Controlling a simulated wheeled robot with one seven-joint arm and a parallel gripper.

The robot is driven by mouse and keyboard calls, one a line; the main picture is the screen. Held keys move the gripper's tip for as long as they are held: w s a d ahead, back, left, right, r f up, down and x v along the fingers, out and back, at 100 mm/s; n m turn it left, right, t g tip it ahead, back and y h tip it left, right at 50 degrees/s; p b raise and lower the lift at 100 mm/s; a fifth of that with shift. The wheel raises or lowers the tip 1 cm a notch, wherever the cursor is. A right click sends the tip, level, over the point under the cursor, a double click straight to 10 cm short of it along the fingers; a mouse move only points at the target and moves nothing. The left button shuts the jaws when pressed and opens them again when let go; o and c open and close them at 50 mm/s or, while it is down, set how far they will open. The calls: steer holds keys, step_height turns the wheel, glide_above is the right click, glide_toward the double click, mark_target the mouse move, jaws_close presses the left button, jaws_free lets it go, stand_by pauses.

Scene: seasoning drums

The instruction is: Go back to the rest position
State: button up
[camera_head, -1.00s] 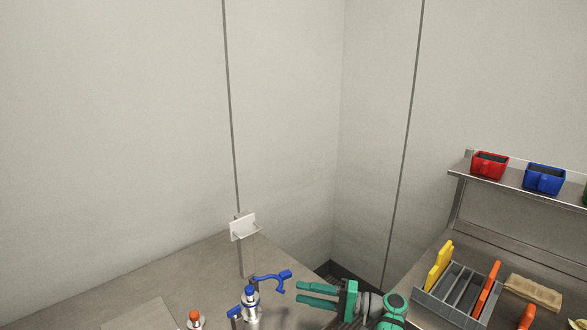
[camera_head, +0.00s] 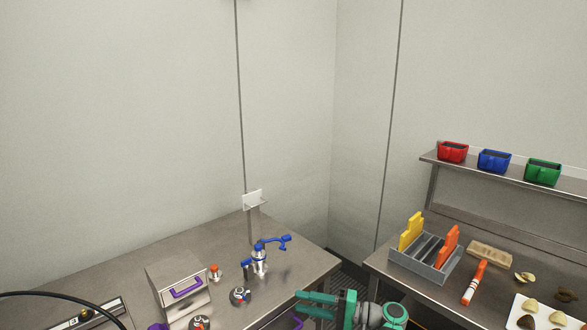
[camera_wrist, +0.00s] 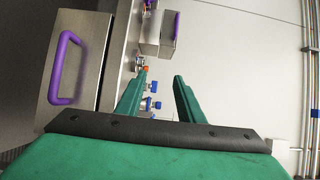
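My gripper (camera_head: 318,304) is green with two long parallel fingers. In the head view it is low in the picture, near the front edge of the left steel table (camera_head: 200,250), and its fingers point left. In the wrist view my gripper (camera_wrist: 160,85) has its two fingers spread apart with nothing between them up close. It is open and empty. My arm runs off the bottom of the head view, so most of it is hidden.
The left table holds a steel box with a purple handle (camera_head: 186,288), a blue-topped device (camera_head: 259,258) and small bottles. A gap separates it from the right table, which holds a grey rack (camera_head: 424,260). A shelf above holds red (camera_head: 453,152), blue (camera_head: 494,161) and green (camera_head: 542,172) bins.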

steer(key=s+a+f+m+t+h, duration=0.1)
steer(key=s+a+f+h, duration=0.15)
steer(key=f, duration=0.65)
steer(key=s+a+f+m+t+h, duration=0.1)
steer(key=s+a+f+m+h, duration=0.15)
steer(key=f, duration=0.65)
steer(key=s+a+f+t+h, duration=0.1)
steer(key=s+f+h, duration=0.15)
steer(key=f, duration=0.65)
steer(key=s+f+t+h, duration=0.1)
steer(key=s+f+h, duration=0.2)
steer(key=s+f, duration=0.5)
steer(key=s+f+h, duration=0.2)
steer(key=s+f, duration=0.2)
steer(key=s, duration=0.7)
steer(key=s+d+r+n+t+h, duration=0.15)
steer(key=s+r, duration=0.25)
steer(key=s, duration=0.5)
steer(key=s+d+r+t+h, duration=0.1)
steer(key=s+r+h, duration=0.25)
steer(key=s, duration=0.55)
steer(key=s+r+n+t, duration=0.2)
steer(key=s+r, duration=0.3)
steer(key=r, duration=0.7)
steer(key=s+r+n+t, duration=0.2)
steer(key=s+r, duration=0.4)
steer(key=r, duration=0.6)
steer(key=shift+a+n, duration=0.15)
steer(key=shift+n, duration=0.45)
